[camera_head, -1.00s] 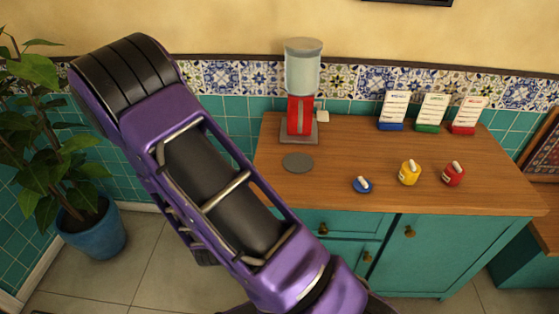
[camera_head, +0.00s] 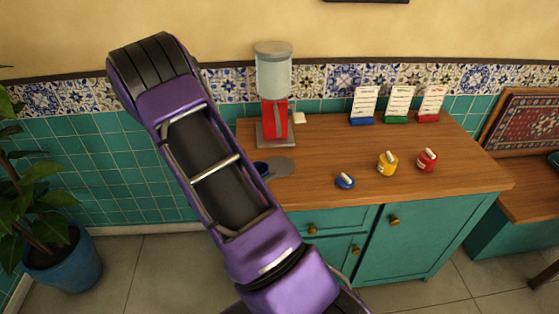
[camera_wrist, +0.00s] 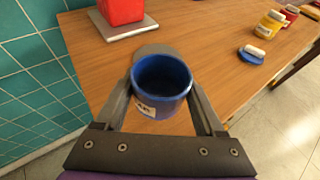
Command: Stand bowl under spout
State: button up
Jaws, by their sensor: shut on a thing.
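A blue bowl (camera_wrist: 161,80) with a white label sits upright between the two grey fingers of my gripper (camera_wrist: 163,88), which is shut on it. In the head view only a bit of the blue bowl (camera_head: 260,167) shows past my purple arm, beside a flat grey disc (camera_head: 282,167) on the counter. The dispenser (camera_head: 273,82) has a clear tank, a red body and a grey base plate (camera_wrist: 125,28). It stands at the back left of the counter, beyond the bowl. Its spout is too small to make out. I cannot tell whether the bowl touches the counter.
A tiled wall stands behind. A potted plant (camera_head: 62,262) is at far left.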

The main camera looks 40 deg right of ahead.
send_over(280, 165)
jog(key=shift+a+p, duration=0.1)
jog(key=shift+p, duration=0.2)
jog(key=shift+f, duration=1.75)
jog(key=shift+f, duration=0.2)
jog(key=o, duration=1.6)
jog(key=shift+c, duration=0.2)
jog(key=shift+r, duration=0.15)
